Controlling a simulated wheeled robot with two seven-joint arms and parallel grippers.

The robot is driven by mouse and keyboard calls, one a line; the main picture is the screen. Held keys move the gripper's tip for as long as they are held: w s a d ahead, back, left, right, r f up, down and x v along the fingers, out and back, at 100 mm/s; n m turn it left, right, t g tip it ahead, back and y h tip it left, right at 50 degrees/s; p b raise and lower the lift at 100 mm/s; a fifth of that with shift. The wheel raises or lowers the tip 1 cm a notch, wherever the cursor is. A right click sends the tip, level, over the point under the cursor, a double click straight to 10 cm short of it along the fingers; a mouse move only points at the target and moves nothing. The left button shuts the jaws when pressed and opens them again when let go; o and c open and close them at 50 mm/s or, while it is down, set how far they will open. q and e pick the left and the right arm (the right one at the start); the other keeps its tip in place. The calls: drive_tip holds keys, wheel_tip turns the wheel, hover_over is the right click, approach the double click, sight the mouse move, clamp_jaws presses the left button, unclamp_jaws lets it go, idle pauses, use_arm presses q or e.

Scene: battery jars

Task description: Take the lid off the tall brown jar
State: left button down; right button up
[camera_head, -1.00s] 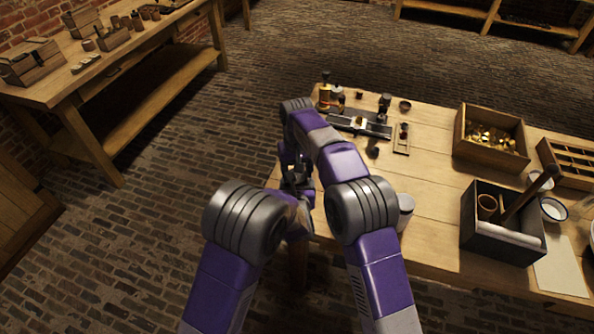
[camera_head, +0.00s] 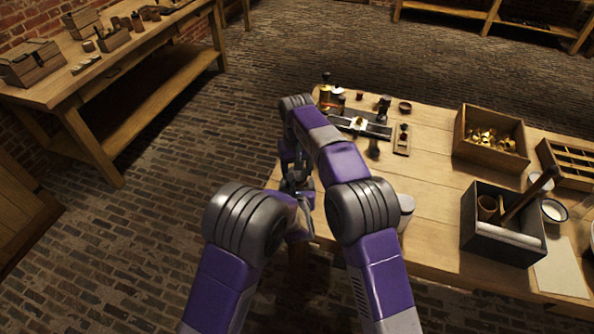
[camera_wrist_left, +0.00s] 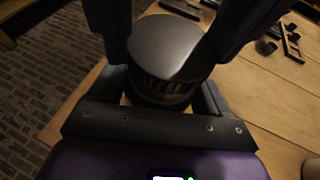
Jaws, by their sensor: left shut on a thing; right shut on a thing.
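In the left wrist view, the lid (camera_wrist_left: 167,45) is a dark, smooth, round disc seen from above. Below it a ribbed band of the tall brown jar (camera_wrist_left: 165,88) shows; the rest of the jar is hidden. My left gripper (camera_wrist_left: 160,100) reaches in from the bottom and is shut around the jar. Dark fingers of my right gripper (camera_head: 298,178) come down from the top on both sides of the lid and are shut on it. In the head view the arms hide the jar and lid. I cannot tell whether lid and jar are apart.
The wooden table (camera_head: 430,185) carries a dark metal rail device (camera_head: 360,126), small bottles, a crate of brass parts (camera_head: 491,140) and a grey tool box (camera_head: 500,240). A white-topped container (camera_head: 405,208) stands close beside my right arm. The table's middle is mostly clear.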

sight(297, 173)
drive_tip(key=shift+r, duration=0.5)
drive_tip(key=shift+r, duration=2)
use_arm(q)
unclamp_jaws()
